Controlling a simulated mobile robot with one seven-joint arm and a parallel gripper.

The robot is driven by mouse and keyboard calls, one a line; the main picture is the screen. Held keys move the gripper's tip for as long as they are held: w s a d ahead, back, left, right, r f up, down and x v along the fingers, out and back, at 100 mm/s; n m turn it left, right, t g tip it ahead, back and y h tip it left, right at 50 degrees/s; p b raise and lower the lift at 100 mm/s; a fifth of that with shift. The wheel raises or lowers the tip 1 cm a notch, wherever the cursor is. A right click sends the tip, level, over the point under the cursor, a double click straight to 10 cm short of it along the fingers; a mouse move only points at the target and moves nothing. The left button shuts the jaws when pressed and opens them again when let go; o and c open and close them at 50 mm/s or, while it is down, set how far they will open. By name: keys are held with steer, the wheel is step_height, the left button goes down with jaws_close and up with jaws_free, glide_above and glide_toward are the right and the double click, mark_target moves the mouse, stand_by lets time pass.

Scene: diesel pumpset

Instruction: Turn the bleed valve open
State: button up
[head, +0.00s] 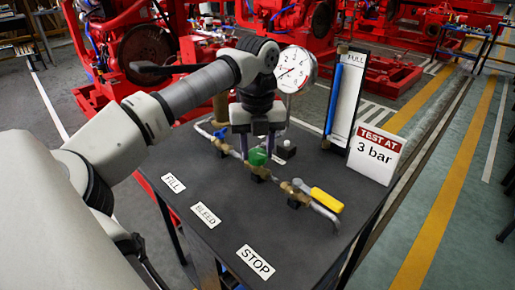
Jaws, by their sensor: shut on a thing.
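The green-handled valve (258,157) is the middle one of three on the pipe run and lines up with the BLEED label (206,215). My gripper (256,149) points down from above and is shut on the green handle, one finger on each side. The upper part of the handle is partly hidden between the fingers. Its exact turn angle is hard to tell.
A blue-handled valve (221,133) sits to the left and a yellow-handled valve (326,200) to the right. A pressure gauge (295,69) stands behind my gripper. A sight tube board (345,98) and a test sign (376,153) stand at right.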

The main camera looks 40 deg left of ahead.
mark_target(257, 153)
stand_by(0.3)
steer(key=o, duration=1)
steer(key=shift+r, duration=0.15)
step_height(257, 153, up, 14)
steer(key=p, duration=1)
steer(key=shift+s+f, duration=0.1)
steer(key=shift+f, duration=0.15)
